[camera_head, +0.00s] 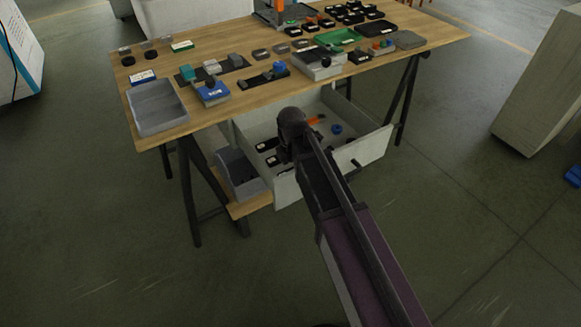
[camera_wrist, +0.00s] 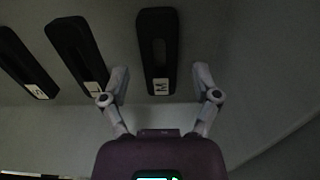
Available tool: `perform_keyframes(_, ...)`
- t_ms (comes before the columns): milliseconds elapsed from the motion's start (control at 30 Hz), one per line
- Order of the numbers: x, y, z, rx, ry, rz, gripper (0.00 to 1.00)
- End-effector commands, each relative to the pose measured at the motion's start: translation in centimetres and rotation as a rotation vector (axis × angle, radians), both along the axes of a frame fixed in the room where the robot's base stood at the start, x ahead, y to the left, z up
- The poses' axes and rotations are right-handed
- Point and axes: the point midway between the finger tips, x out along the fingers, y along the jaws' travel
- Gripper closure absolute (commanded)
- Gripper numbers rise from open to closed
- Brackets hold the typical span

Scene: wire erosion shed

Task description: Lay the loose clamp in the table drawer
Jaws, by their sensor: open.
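The table drawer (camera_head: 372,148) is pulled open below the table top. My arm reaches over its front, and my gripper (camera_wrist: 160,72) is over its inside, its fingertips hidden in the head view. In the wrist view my gripper is open. A black slotted clamp (camera_wrist: 158,28) with a white label lies on the drawer floor, its near end between the spread fingers with a gap on each side. Two similar black clamps, one nearer (camera_wrist: 76,48) and one farther left (camera_wrist: 22,58), lie beside it. I cannot tell which one was loose.
A blue ring (camera_head: 336,129) and an orange item (camera_head: 316,120) lie in the drawer's right part. A grey bin (camera_head: 240,176) stands left of the drawer. The wooden table top (camera_head: 215,122) holds a grey tray (camera_head: 157,107) and many small parts.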

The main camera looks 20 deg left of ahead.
Motion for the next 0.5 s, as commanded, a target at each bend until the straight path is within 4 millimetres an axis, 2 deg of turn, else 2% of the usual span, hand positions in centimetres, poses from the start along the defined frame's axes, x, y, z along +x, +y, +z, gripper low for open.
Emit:
perform_keyframes(33, 0.0, 0.0, 0.7, 0.000, 0.000, 0.000, 0.20)
perform_keyframes(500, 0.0, 0.0, 4.6, 0.000, 0.000, 0.000, 0.20)
